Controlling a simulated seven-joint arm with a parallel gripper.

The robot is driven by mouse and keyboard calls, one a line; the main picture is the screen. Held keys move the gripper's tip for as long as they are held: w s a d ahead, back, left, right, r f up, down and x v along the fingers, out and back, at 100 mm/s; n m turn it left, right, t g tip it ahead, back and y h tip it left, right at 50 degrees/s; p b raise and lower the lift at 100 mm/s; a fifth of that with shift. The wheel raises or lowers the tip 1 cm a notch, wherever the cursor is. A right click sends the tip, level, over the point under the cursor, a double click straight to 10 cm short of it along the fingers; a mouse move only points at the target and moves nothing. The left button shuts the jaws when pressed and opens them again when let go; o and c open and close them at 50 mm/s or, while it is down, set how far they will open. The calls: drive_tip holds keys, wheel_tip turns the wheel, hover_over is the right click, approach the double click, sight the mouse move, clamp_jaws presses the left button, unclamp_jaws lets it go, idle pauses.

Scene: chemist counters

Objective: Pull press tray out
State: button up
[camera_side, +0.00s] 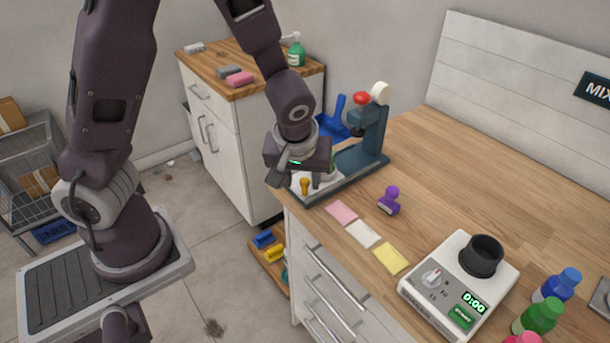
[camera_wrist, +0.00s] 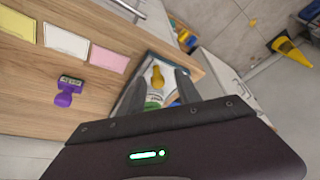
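The press (camera_side: 368,140) is dark teal with a red knob and stands at the counter's far left corner. Its pale tray (camera_side: 297,187) lies low on the press base, with a yellow knob (camera_side: 305,186) at the near end. My gripper (camera_side: 300,180) is just above and in front of the tray and hides part of it. In the wrist view, the two dark fingers of my gripper (camera_wrist: 160,84) are apart, with the yellow knob (camera_wrist: 157,76) visible in the gap between them. A small green item (camera_wrist: 153,103) shows on the tray. Contact cannot be told.
Pink, white (camera_side: 363,234) and yellow cards lie along the counter's front edge, beside a purple stamp (camera_side: 389,201). A scale-like device (camera_side: 450,283) and several bottles stand at the right. A wooden-topped cabinet (camera_side: 215,65) stands behind. The middle counter is clear.

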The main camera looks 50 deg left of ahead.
drive_tip(key=shift+w, duration=0.1)
drive_tip(key=shift+d+r, duration=0.15)
drive_tip(key=shift+r, duration=0.15)
drive_tip(key=v, duration=0.6)
drive_tip(key=shift+s+r, duration=0.2)
drive_tip(key=shift+s, duration=0.05)
drive_tip(key=s+r+m+t+h, duration=0.2)
drive_tip(key=s+r+m, duration=0.7)
drive_tip(key=s, duration=0.6)
wheel_tip(320, 180, up, 2)
drive_tip(key=shift+s+d+r+t+h, duration=0.1)
drive_tip(key=shift+s+d+t+h, duration=0.2)
drive_tip(key=shift+h, duration=0.3)
